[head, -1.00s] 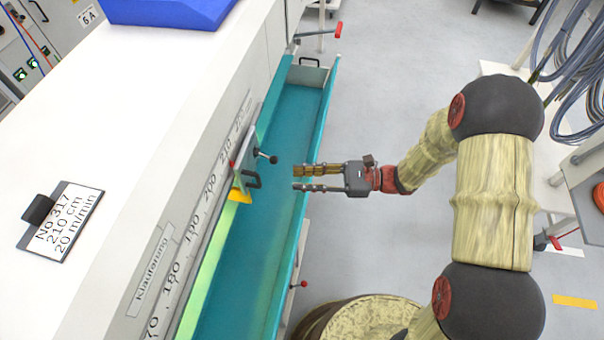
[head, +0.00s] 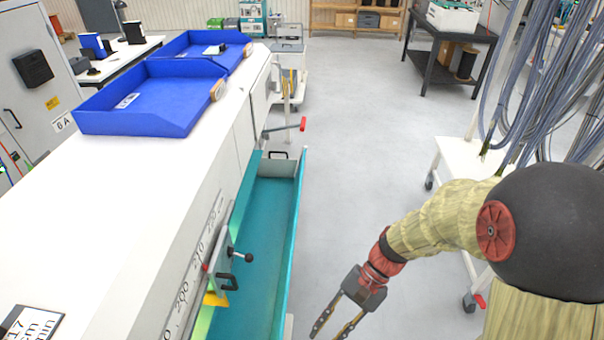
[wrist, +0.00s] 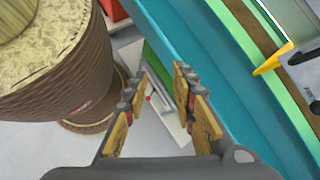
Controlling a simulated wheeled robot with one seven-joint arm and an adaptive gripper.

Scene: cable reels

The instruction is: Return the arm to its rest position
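My gripper (head: 337,326) is at the lower middle of the head view, to the right of the teal trough (head: 270,225) and pointing down and left. In the wrist view the two fingers of my gripper (wrist: 158,95) are spread apart with nothing between them. Beyond the fingertips lie the floor and a white and green part below. My arm comes in from the right, with its elbow bent. In the head view the fingertips reach the bottom edge of the picture.
The white machine (head: 130,200) with blue trays (head: 150,105) stands on the left. A large reel (wrist: 60,75) shows in the wrist view. Hanging cables (head: 550,90) and a white cart (head: 460,150) are on the right. Floor is clear in the middle.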

